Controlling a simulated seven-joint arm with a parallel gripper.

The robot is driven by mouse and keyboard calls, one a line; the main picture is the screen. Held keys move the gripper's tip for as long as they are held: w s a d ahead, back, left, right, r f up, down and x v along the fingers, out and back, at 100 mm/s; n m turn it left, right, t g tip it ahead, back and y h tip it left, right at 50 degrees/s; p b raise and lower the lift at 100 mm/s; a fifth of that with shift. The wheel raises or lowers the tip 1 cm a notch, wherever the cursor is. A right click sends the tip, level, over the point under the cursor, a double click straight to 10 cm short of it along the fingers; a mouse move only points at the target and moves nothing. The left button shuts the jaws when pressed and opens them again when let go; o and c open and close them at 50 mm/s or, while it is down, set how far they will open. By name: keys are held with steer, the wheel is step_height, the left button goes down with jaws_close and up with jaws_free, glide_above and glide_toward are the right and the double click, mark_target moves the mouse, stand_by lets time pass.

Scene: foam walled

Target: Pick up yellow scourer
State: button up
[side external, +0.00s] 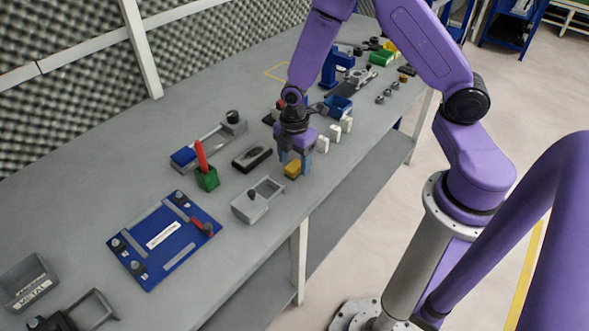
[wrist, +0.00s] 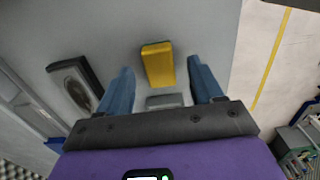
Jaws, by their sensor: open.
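The yellow scourer (side external: 292,170) is a small yellow block lying on the grey bench near its front edge in the side external view. In the wrist view the scourer (wrist: 158,65) lies between and just beyond the fingertips, with a dark strip along one side. My gripper (side external: 296,160) points down just above and beside it. Its two blue fingers (wrist: 160,75) are apart, with nothing held. The fingers partly hide the scourer's back in the side external view. I cannot tell whether a finger touches it.
A dark block (side external: 252,158) lies left of my gripper. A grey open holder (side external: 257,200) stands in front, near the bench edge. White blocks (side external: 335,133) stand to the right.

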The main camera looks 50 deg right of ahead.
steer(key=shift+f, duration=0.45)
steer(key=c, duration=1.1)
steer(key=shift+c, duration=0.2)
steer(key=shift+r, duration=0.85)
steer(key=s+d+r, duration=0.1)
steer(key=s+r, duration=1)
steer(key=s, duration=0.3)
steer(key=shift+d+r, duration=0.15)
